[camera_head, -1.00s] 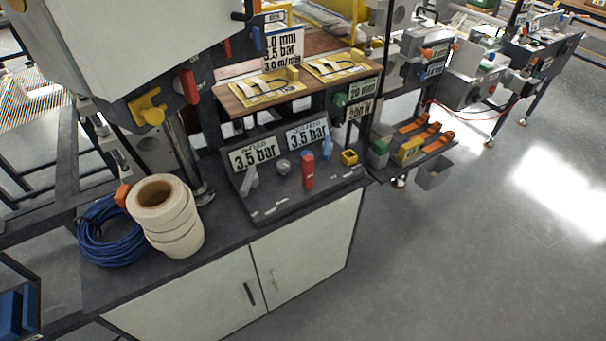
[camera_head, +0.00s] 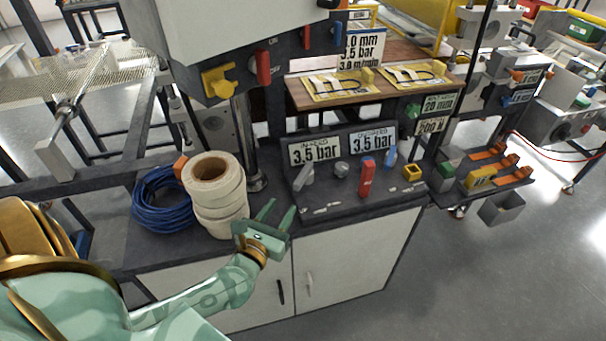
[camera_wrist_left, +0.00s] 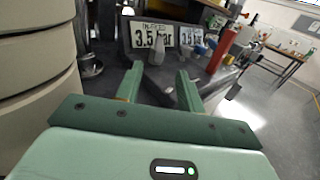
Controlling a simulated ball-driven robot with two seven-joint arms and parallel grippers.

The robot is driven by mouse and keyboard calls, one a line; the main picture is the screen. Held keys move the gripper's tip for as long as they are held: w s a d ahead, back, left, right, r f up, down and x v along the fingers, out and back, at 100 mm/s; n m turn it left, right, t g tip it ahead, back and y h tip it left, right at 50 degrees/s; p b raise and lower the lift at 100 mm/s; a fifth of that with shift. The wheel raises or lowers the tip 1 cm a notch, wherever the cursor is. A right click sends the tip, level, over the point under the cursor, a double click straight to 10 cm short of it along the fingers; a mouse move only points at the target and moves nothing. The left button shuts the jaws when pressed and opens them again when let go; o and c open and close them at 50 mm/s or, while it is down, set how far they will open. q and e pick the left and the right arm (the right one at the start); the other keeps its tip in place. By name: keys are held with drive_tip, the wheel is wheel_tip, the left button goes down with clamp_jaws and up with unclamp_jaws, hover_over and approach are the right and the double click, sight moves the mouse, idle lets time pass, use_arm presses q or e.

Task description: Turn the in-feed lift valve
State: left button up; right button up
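The in-feed sign (camera_head: 315,150) reads 3.5 bar and stands on the dark sloped panel (camera_head: 335,203). A grey lever (camera_head: 303,177), which I take for the in-feed lift valve, stands tilted below that sign. In the left wrist view the grey lever (camera_wrist_left: 157,51) shows ahead, between and beyond my fingers. My left gripper (camera_head: 279,211) is open and empty. It is in front of and left of the panel, near the bench's front edge, apart from the lever. It also shows in the left wrist view (camera_wrist_left: 158,73). My right gripper is not in view.
White tape rolls (camera_head: 222,190) are stacked close left of my gripper, with a blue cable coil (camera_head: 166,200) beyond. On the panel, right of the grey lever, are a grey knob (camera_head: 341,169), a red handle (camera_head: 367,178) and a blue lever (camera_head: 390,155).

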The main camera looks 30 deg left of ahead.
use_arm(q)
approach(311, 162)
drive_tip(key=w, duration=0.2)
drive_tip(key=w+a, duration=0.1)
drive_tip(key=w, duration=0.2)
drive_tip(key=shift+a+f+b, duration=0.15)
drive_tip(key=shift+f+b, duration=0.05)
drive_tip(key=shift+b, duration=0.2)
clamp_jaws()
